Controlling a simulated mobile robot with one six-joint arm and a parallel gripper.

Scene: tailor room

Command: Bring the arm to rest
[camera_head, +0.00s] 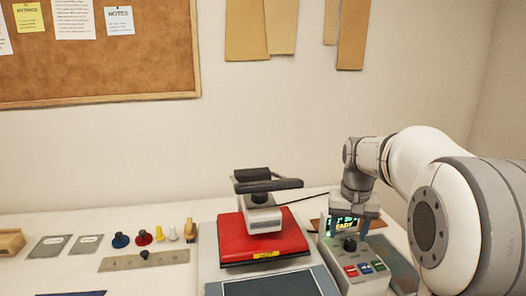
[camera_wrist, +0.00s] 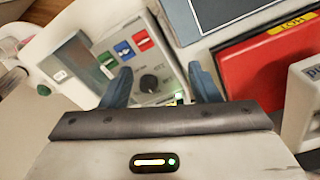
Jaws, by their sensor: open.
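My gripper (camera_head: 357,212) is at the right in the head view, above the control box (camera_head: 352,262) and in front of its lit screen. In the wrist view my gripper (camera_wrist: 162,88) shows two blue-grey fingers spread apart, with nothing between them. The control box (camera_wrist: 170,75) lies beyond the fingers, with a dark knob (camera_wrist: 149,84) seen between them and red, blue and green switches (camera_wrist: 123,49) above it. I cannot tell the exact gap between the fingertips and the box.
A red heat press (camera_head: 240,240) with a raised dark handle (camera_head: 267,184) stands left of the control box. Its label reads "HOT". Spools and pins (camera_head: 143,237), a ruler (camera_head: 140,261) and a wooden block (camera_head: 10,242) lie further left.

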